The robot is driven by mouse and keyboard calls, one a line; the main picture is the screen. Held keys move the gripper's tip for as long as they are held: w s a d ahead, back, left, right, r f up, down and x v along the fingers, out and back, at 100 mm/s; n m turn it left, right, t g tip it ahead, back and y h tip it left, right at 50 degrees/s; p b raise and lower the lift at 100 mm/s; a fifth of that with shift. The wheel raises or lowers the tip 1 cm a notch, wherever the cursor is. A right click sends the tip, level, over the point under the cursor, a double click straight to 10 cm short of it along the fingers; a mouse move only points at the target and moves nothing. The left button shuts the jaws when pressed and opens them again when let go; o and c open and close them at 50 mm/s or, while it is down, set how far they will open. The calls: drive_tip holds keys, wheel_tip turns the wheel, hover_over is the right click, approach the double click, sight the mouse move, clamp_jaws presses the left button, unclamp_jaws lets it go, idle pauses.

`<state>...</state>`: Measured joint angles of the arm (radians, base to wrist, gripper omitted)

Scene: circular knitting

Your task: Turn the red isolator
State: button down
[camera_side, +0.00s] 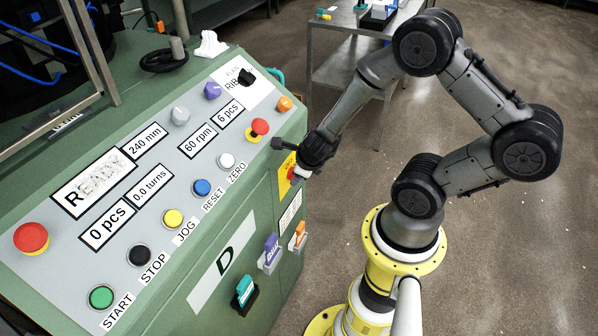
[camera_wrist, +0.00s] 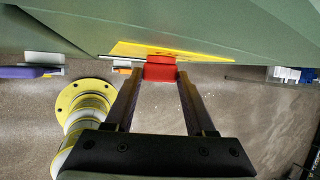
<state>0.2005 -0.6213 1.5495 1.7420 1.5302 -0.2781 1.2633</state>
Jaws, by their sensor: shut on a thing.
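The red isolator handle (camera_wrist: 160,69) sits on a yellow plate (camera_wrist: 125,48) on the side of the green machine cabinet. In the side view the isolator (camera_side: 290,166) is partly hidden behind my gripper (camera_side: 300,166). In the wrist view my gripper (camera_wrist: 160,78) has its two fingers on either side of the red handle, shut on it at the fingertips. The handle's far side is hidden.
The sloped control panel (camera_side: 130,130) with several buttons and knobs is left of my gripper. Holders with coloured tools, one teal (camera_side: 245,290) and one purple (camera_side: 270,252), hang on the cabinet front. A grey table (camera_side: 350,68) stands behind. Open floor lies to the right.

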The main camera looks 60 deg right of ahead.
drive_tip(key=shift+c, duration=1.2)
unclamp_jaws()
drive_tip(key=v, duration=1.3)
drive_tip(key=shift+s+r, duration=0.15)
drive_tip(key=shift+r, duration=0.2)
drive_tip(key=shift+a, duration=0.15)
